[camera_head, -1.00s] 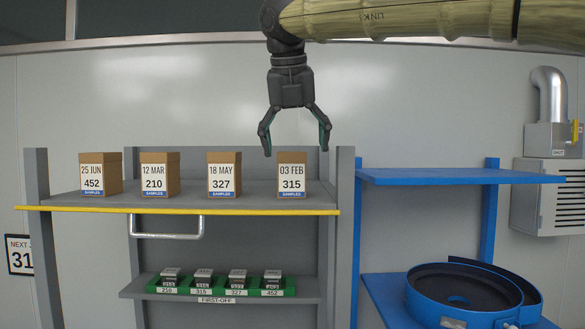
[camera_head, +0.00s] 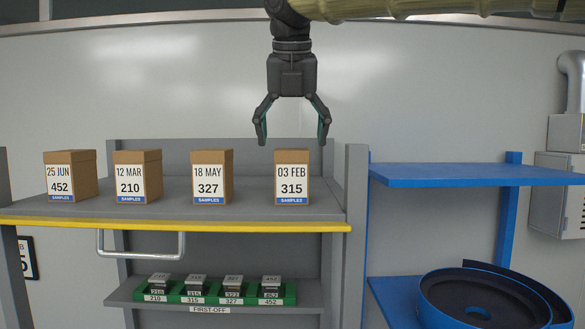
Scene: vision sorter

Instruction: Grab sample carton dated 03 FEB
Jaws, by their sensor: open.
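The brown carton labelled 03 FEB, 315 (camera_head: 292,177) stands upright on the grey shelf (camera_head: 245,212), at the right end of a row of cartons. My gripper (camera_head: 294,141) points down, open and empty, above this carton in the picture. Its fingertips sit near the level of the carton's top edge, one to each side. How far the gripper is from the carton in depth I cannot tell. The label faces me and is fully visible.
Other cartons stand to the left: 18 MAY (camera_head: 212,177), 12 MAR (camera_head: 138,177) and 25 JUN (camera_head: 71,177). A grey post (camera_head: 356,235) rises at the shelf's right end. A blue shelf (camera_head: 470,175) is empty. A green tray (camera_head: 215,301) sits below.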

